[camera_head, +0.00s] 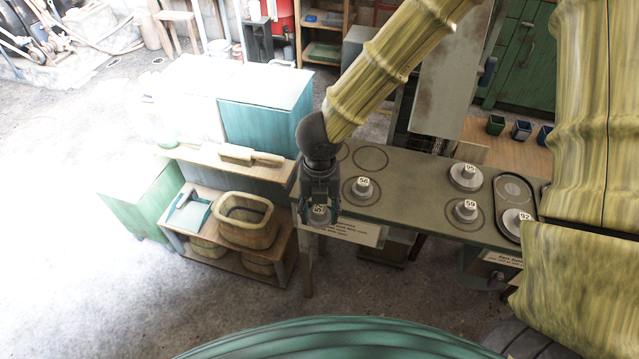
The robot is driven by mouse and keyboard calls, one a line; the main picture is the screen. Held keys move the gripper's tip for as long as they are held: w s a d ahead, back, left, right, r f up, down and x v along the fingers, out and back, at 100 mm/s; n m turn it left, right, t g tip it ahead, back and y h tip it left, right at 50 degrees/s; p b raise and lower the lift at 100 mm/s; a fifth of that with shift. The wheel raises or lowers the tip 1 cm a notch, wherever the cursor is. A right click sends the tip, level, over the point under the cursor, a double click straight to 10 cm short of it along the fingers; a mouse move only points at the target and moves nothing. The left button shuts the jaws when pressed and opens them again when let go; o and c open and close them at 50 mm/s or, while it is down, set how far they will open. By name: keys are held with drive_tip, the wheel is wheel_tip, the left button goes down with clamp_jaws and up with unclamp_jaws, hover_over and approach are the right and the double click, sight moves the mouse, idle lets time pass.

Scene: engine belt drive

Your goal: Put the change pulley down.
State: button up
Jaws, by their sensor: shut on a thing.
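My gripper (320,208) points down at the left end of the long bench (415,180). It is shut on a small pale pulley (319,221) with a number tag that seems to read 57. The fingers hide most of this pulley, and I cannot tell whether it touches the bench top. Farther right are pulleys that seem tagged 95 (466,182) and 59 (466,215).
An empty drawn ring (370,158) lies behind pulley 56. An oval tray (504,190) at the right holds a pulley tagged 92 (514,224). Left of the bench, a low shelf unit (283,232) carries a basket (247,235). A ledge behind it bears a rolling-pin-like object (250,156).

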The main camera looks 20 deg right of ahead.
drive_tip(key=shift+w+d+m, duration=0.1)
drive_tip(key=shift+w+m, duration=0.2)
drive_tip(key=shift+w, duration=0.05)
drive_tip(key=w+d+p, duration=0.1)
drive_tip(key=w, duration=0.3)
drive_tip(key=w+d+f+p, duration=0.1)
drive_tip(key=w+d+p, duration=0.1)
drive_tip(key=w, duration=0.3)
drive_tip(key=w+d+p, duration=0.1)
drive_tip(key=w, duration=0.4)
drive_tip(key=shift+w+d+f+p, duration=0.1)
drive_tip(key=shift+d+f+p, duration=0.1)
drive_tip(key=shift+p, duration=0.1)
drive_tip(key=shift+w+d+f, duration=0.1)
drive_tip(key=shift+w+f, duration=0.05)
drive_tip(key=shift+f, duration=0.1)
drive_tip(key=shift+f+p, duration=0.55)
drive_tip(key=shift+f, duration=1)
drive_tip(key=shift+f, duration=0.15)
drive_tip(key=o, duration=1)
drive_tip(key=shift+o, duration=0.2)
wheel_tip(320, 180, up, 12)
drive_tip(key=b, duration=0.1)
drive_tip(key=shift+r+b, duration=0.2)
drive_tip(key=shift+b, duration=0.15)
